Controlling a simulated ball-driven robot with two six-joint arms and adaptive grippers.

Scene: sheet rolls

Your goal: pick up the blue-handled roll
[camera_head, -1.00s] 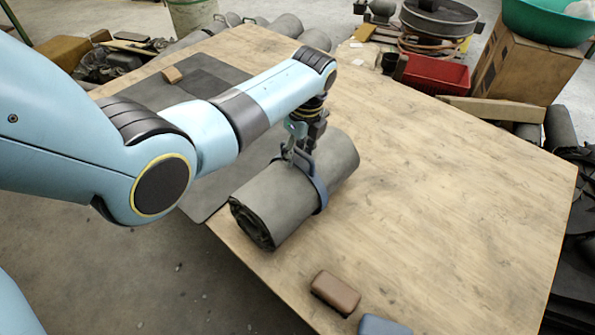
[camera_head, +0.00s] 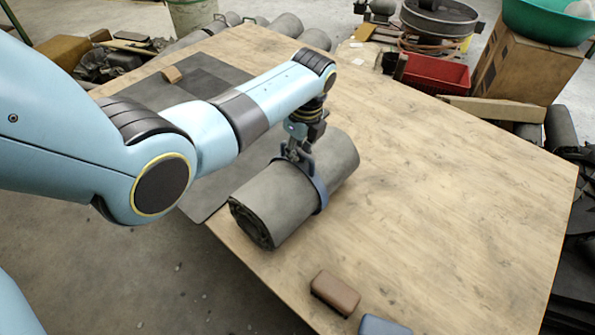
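The blue-handled roll is a grey-green rolled sheet (camera_head: 271,203) lying on the wooden table near its front left edge. A blue strap with a handle (camera_head: 318,185) goes around its middle. My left gripper (camera_head: 298,152) is above the roll at the top of the handle. Its fingers look closed on the handle, though they are small and partly hidden by the wrist. The roll rests on the table. My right gripper is not in view.
A brown block (camera_head: 335,292) and a blue-grey block (camera_head: 384,326) sit at the front edge. The table (camera_head: 450,190) is clear to the right. A red bin (camera_head: 435,75) stands beyond it.

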